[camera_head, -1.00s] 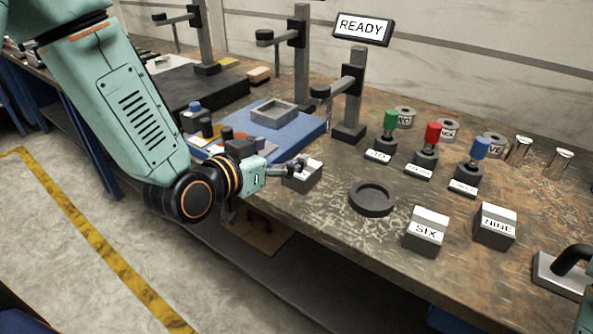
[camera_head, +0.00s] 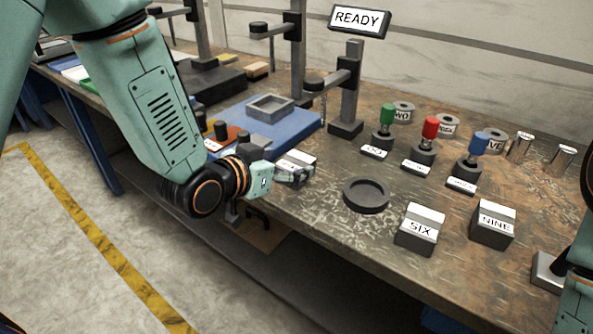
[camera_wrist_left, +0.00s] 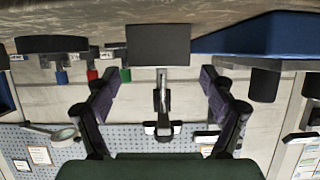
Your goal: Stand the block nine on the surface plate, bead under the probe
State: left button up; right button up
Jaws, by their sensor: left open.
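Block NINE (camera_head: 493,223) stands on the bench at the right with its label facing me. A dark slab (camera_head: 212,88), perhaps the surface plate, lies at the back left beside a post. A nearer stand (camera_head: 346,100) carries a side arm with a thin probe (camera_head: 322,105) hanging down. My left gripper (camera_head: 298,178) is open at a small labelled block (camera_head: 299,160) near the front edge; its label is unreadable. In the left wrist view a dark block (camera_wrist_left: 158,45) sits ahead, between the open fingers (camera_wrist_left: 160,92). My right gripper is out of view.
Block SIX (camera_head: 421,228) stands left of block NINE. A round dark dish (camera_head: 366,195) lies between it and my left gripper. Green, red and blue knobbed pieces (camera_head: 430,130) stand behind. A blue base (camera_head: 300,128) bears a grey square frame (camera_head: 270,107). A READY sign (camera_head: 359,20) hangs above.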

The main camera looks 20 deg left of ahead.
aim_at(296, 159)
pick_arm(q)
jog(key=x, duration=0.3)
jog(key=shift+f+b, duration=0.3)
jog(key=shift+b, duration=0.1)
jog(key=shift+w+d, duration=0.2)
jog(key=shift+w, duration=0.15)
jog(key=shift+s+a, duration=0.1)
jog(key=shift+c, duration=0.8)
jog(key=c, duration=0.5)
grip_shut()
jog(key=shift+r, duration=0.15)
